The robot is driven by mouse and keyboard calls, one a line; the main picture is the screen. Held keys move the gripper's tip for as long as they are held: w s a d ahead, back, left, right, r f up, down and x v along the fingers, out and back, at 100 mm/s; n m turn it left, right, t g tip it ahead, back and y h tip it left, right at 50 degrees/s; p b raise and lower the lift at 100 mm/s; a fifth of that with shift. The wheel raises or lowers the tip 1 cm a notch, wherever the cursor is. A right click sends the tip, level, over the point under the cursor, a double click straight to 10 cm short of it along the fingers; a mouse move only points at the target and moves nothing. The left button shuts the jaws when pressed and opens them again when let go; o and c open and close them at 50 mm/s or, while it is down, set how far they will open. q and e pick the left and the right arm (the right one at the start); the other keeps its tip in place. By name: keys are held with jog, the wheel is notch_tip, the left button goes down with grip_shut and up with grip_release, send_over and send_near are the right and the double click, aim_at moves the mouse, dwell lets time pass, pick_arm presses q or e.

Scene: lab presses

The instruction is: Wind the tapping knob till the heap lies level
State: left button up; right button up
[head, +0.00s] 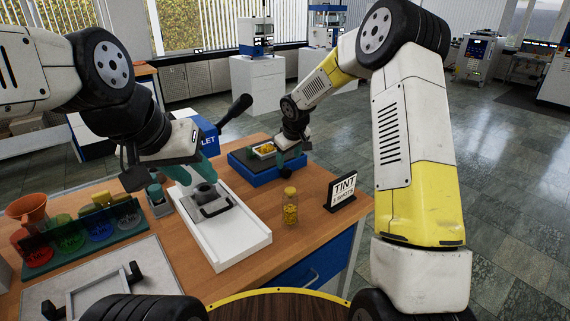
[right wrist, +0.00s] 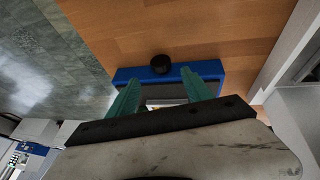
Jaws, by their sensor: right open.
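The tapping knob (right wrist: 160,64) is a short black cylinder on the front of a blue base. In the head view the blue base (head: 262,178) stands at the table's far end and carries a small tray (head: 254,152) with a yellow heap (head: 266,149). The heap's surface is too small to judge as level. My right gripper (right wrist: 161,78) is open, its two green fingers pointing towards the knob, one on either side of its line; contact cannot be told. It also shows over the base in the head view (head: 288,158).
A jar of yellow pellets (head: 290,206) and a TINT sign (head: 342,190) stand near the base. A rack of coloured cups (head: 84,232) and a grey tray (head: 98,278) are at the left.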

aim_at(289, 169)
jog(key=x, duration=0.7)
jog(key=shift+a+f, duration=0.1)
jog(key=shift+f, duration=0.3)
grip_shut()
jog(key=shift+w, duration=0.1)
jog(key=shift+w+d+g+y, duration=0.15)
jog(key=shift+d+g+y, duration=0.3)
jog(key=shift+y, duration=0.35)
jog(key=g+y, duration=0.1)
jog(key=m+g+y, duration=0.1)
jog(key=g+y, duration=0.1)
jog(key=shift+w+d+y, duration=0.1)
jog(key=shift+w+y, duration=0.1)
jog(key=shift+y, duration=0.1)
